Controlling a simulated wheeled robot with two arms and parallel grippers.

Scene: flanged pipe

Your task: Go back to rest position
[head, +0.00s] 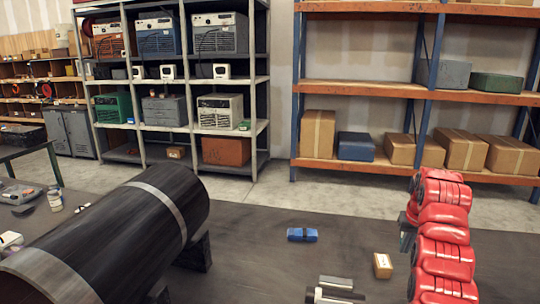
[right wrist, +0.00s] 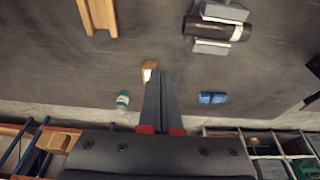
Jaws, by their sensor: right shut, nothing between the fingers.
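A large black pipe (head: 125,235) with pale metal bands rests on supports at the left of the head view. My left gripper is not in view.
On the dark table (head: 260,265) are a blue object (head: 302,234), a small tan box (head: 383,265) and a short dark pipe piece (right wrist: 215,28). A green bottle (right wrist: 123,100) shows in the right wrist view. Shelves (head: 365,88) stand behind. The table's middle is mostly clear.

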